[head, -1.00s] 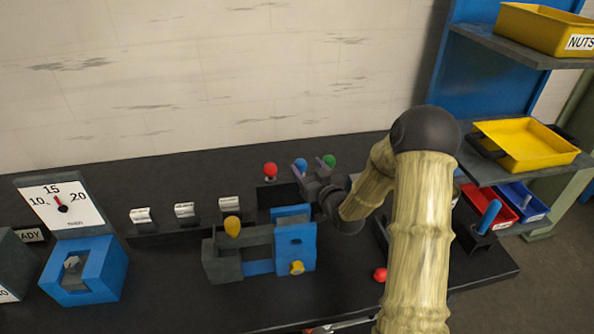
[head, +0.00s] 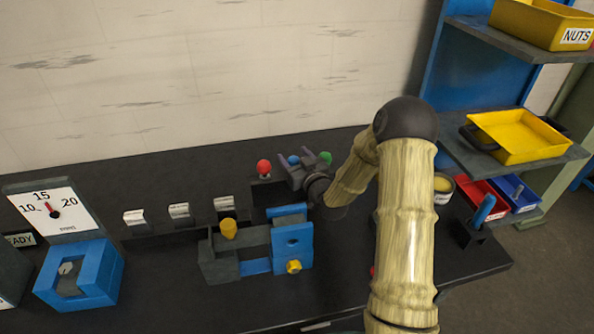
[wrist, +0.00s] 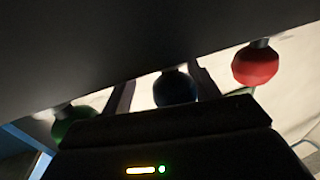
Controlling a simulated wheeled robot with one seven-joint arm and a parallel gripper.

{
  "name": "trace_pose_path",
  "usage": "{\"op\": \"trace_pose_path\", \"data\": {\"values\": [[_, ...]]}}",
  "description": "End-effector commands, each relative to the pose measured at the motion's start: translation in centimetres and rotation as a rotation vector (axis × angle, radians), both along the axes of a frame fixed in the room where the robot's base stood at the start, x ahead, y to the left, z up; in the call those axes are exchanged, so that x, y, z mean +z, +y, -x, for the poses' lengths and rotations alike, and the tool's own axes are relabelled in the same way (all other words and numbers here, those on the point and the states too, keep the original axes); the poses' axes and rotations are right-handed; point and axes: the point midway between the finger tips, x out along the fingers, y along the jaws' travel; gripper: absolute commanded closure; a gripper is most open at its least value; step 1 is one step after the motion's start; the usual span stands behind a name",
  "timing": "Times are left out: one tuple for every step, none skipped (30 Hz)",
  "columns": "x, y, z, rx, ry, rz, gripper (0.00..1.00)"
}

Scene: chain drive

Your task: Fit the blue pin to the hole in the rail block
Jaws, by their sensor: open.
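The blue pin (head: 293,159) has a round head and stands in a dark rack at the back of the bench, between a red and a green one. My gripper (head: 291,168) is at it, fingers pointing left and back, partly hiding it. In the wrist view the dark blue head (wrist: 175,88) sits between the two spread fingers (wrist: 165,92); I cannot tell whether either touches it. The rail block (head: 222,268) appears to be the grey and blue assembly in front of the rack. A dark hole shows in its blue upright plate (head: 293,238).
Red (head: 264,167) and green (head: 325,158) balls flank the blue head closely. A blue handle (head: 484,209) stands in a black block at right. White-labelled holders (head: 180,212) and a dial (head: 52,213) are at left.

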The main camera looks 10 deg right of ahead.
Motion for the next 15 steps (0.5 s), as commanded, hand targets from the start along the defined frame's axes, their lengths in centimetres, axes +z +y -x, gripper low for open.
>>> {"op": "trace_pose_path", "data": {"values": [[0.03,0.43,-0.02,0.006,-0.001,0.001,0.39],[0.03,0.71,-0.01,0.010,-0.001,0.001,0.39],[0.04,1.03,-0.01,0.015,-0.001,0.001,0.39],[0.04,1.21,0.00,0.018,-0.001,0.001,0.39],[0.04,1.33,0.00,0.020,-0.001,0.001,0.41],[0.05,1.41,0.00,0.021,-0.001,0.000,0.49],[0.05,1.39,0.00,0.020,-0.001,0.000,0.55],[0.05,1.32,0.00,0.019,-0.001,0.000,0.61],[0.05,1.16,-0.01,0.017,-0.001,0.001,0.69],[0.04,1.02,0.00,0.015,-0.001,0.000,0.75],[0.05,0.91,0.00,0.014,-0.001,0.000,0.81],[0.04,0.76,0.00,0.011,-0.001,0.000,0.89],[0.05,0.65,0.00,0.010,-0.001,0.000,0.94],[0.05,0.56,0.00,0.008,-0.001,0.000,0.96],[0.13,0.45,-0.03,0.007,-0.003,-0.001,1.00]]}}
